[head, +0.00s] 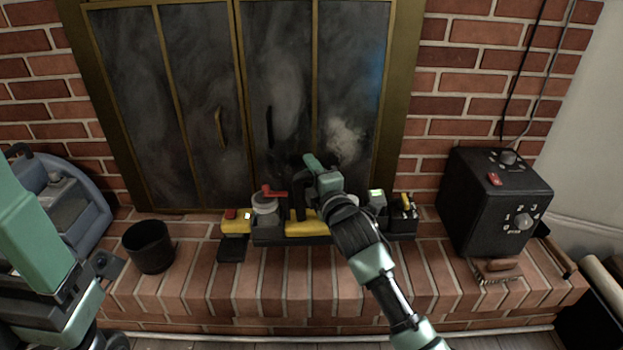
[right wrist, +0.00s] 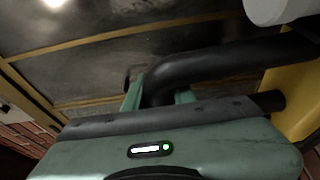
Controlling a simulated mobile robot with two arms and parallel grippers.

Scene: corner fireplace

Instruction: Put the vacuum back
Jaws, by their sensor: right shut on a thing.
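The vacuum appears to be the yellow and black device (head: 300,226) low on the brick hearth, in front of the fireplace doors. Its thick black curved handle (right wrist: 215,65) crosses the right wrist view and joins a yellow body (right wrist: 292,92) at the right. My right gripper (head: 309,184) is shut on this handle; in the right wrist view its two green fingers (right wrist: 158,97) stand on either side of it. My arm and gripper hide part of the vacuum, and I cannot tell whether its underside touches the black base.
A grey container with a red lever (head: 266,202) stands close left of the vacuum. A black cup (head: 150,247) and a blue-grey machine (head: 68,200) are further left. A black control box (head: 497,205) and a wooden-handled brush (head: 497,268) are right. The hearth front is mostly bare.

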